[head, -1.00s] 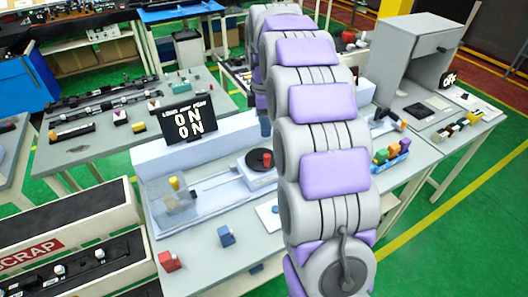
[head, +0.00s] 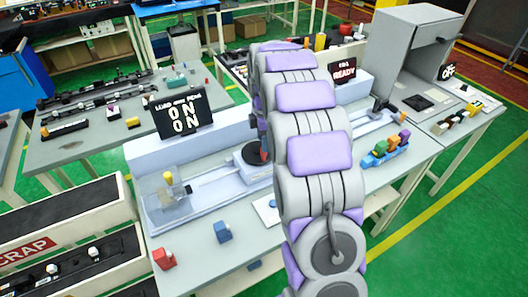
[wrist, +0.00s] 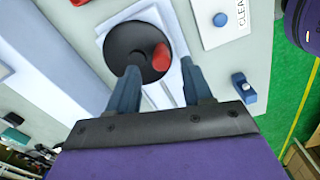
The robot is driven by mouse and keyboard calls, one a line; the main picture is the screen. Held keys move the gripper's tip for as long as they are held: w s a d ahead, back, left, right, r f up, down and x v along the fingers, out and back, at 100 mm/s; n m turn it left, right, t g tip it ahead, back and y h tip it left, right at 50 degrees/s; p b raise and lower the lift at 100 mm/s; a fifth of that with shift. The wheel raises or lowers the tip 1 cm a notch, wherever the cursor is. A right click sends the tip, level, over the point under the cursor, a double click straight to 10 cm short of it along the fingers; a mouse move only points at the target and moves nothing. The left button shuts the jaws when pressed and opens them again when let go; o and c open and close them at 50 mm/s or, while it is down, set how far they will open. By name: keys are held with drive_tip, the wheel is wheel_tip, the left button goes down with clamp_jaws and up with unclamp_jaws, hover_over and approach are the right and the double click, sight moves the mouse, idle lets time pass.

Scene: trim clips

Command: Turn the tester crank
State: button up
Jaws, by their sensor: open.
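The tester crank is a black disc (wrist: 135,48) with an upright red knob (wrist: 160,60) near its edge, in the upper middle of the wrist view. In the head view, part of the crank (head: 251,153) shows beside my arm, which hides the rest. My gripper (wrist: 160,68) is open, with its two dark blue fingers apart. In the wrist view the red knob appears between the fingertips, and no contact is visible. In the head view my gripper is mostly hidden behind my arm.
A clear box (head: 163,198) sits left of the crank. Blue (head: 222,231) and red (head: 164,259) blocks stand along the bench front. A "CLEAR" button (wrist: 220,19) lies beside the crank.

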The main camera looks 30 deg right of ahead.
sight(258, 147)
drive_tip(key=f, duration=0.5)
drive_tip(key=shift+a+b, duration=0.25)
drive_tip(key=shift+b, duration=0.15)
drive_tip(key=shift+d, duration=0.1)
drive_tip(key=shift+c, duration=0.4)
clamp_jaws()
